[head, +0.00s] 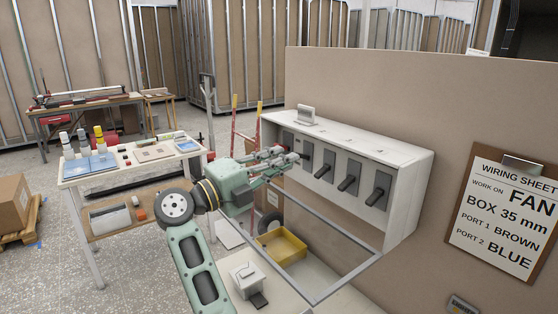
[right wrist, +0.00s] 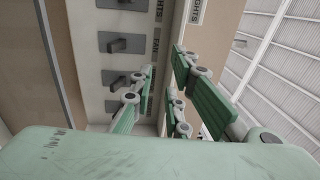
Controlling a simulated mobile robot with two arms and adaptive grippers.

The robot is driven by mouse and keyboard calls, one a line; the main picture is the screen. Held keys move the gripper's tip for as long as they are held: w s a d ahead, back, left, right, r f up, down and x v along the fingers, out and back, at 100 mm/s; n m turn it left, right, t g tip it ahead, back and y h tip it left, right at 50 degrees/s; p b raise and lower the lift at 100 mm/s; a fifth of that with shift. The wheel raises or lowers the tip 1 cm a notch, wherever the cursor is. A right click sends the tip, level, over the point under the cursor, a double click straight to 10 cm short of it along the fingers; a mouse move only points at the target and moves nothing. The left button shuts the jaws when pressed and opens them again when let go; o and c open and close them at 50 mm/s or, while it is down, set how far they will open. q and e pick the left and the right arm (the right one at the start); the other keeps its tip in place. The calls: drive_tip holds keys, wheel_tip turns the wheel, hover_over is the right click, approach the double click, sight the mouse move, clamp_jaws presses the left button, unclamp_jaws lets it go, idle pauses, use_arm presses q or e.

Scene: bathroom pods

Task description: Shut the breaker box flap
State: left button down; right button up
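The white breaker box (head: 400,165) is mounted on the brown wall panel, with a row of dark switches on its front. Its flap (head: 350,278), a grey frame with a clear middle, hangs open from the lower front edge and sticks out toward me. My right gripper (head: 283,158) is at the left end of the box, in front of the leftmost switches and above the flap. In the right wrist view the right gripper (right wrist: 160,97) has its fingers apart with nothing between them, close to the switches. My left gripper is not in view.
A yellow bin (head: 283,249) and a white switch box (head: 248,277) sit below the flap. A wiring sheet clipboard (head: 505,212) hangs right of the box. A small white object (head: 306,114) stands on top of the box. A workbench (head: 130,165) stands at left.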

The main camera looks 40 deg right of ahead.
drive_tip(key=shift+c, duration=0.4)
clamp_jaws()
drive_tip(key=shift+c, duration=1.4)
unclamp_jaws()
drive_tip(key=o, duration=0.4)
drive_tip(key=shift+c, duration=0.2)
drive_tip(key=a+f, duration=0.1)
drive_tip(key=a, duration=0.6)
drive_tip(key=shift+w+a, duration=0.2)
drive_tip(key=shift+w, duration=0.2)
